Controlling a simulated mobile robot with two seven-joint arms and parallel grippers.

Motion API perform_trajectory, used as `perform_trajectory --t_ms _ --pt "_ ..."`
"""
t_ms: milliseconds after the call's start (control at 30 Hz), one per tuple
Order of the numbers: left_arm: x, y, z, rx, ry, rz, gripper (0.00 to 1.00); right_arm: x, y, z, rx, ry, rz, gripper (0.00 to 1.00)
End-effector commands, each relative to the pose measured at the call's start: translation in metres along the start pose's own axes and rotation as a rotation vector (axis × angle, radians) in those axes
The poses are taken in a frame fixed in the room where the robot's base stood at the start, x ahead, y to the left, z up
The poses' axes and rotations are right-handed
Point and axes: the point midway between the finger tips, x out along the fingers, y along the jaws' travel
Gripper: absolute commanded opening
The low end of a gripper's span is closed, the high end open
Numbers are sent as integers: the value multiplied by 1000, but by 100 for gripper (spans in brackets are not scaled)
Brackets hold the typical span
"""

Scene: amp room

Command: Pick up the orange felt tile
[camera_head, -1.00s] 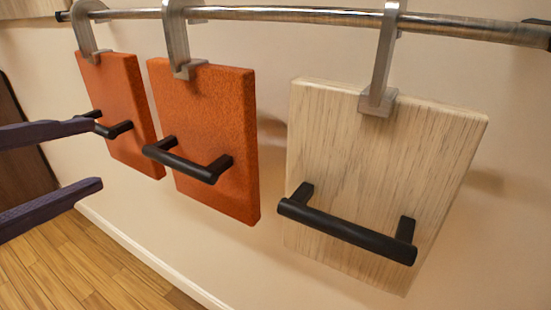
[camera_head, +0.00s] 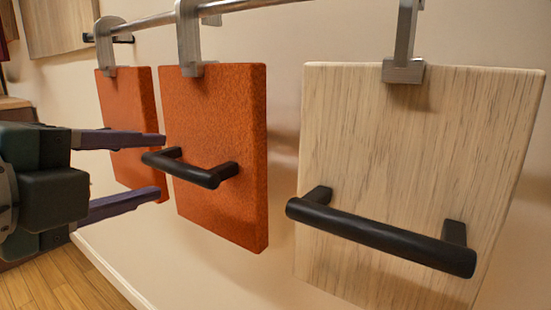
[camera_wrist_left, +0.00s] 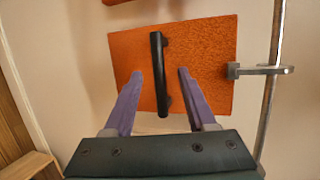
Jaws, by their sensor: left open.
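Two orange felt tiles hang by metal hooks on the wall, each with a black bar handle. The nearer one (camera_head: 215,110) is in the middle of the head view, its handle (camera_head: 200,175) in full sight. The farther one (camera_head: 125,95) is left of it, its handle hidden behind my fingers. My left gripper (camera_head: 163,166) is open and empty, its purple fingers one above the other, tips just left of the nearer handle's end. In the left wrist view, an orange tile (camera_wrist_left: 215,65) fills the middle; its handle (camera_wrist_left: 161,60) runs between my open fingers (camera_wrist_left: 160,72). My right gripper is out of view.
A pale wood tile (camera_head: 400,150) with a black handle hangs to the right. A metal rail (camera_head: 150,22) runs along the top. Another wooden panel (camera_head: 60,25) hangs at the far left. The wall below the tiles is clear.

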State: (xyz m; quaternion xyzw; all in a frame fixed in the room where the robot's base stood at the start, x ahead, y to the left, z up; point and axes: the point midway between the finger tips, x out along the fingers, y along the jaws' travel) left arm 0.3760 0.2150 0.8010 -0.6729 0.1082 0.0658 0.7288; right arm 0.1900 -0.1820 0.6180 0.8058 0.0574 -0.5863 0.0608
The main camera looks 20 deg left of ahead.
Motion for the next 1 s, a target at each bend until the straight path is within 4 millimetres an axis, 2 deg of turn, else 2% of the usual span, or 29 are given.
perform_trajectory --t_ms 100,300,633,1000 --pt "17 3 0 -2 -1 -6 57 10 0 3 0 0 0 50" --pt "39 3 -1 -1 -1 -2 57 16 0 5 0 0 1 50" --pt "43 2 -1 -1 1 0 56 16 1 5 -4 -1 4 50" --pt "43 2 -1 -1 1 0 14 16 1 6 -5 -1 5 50"
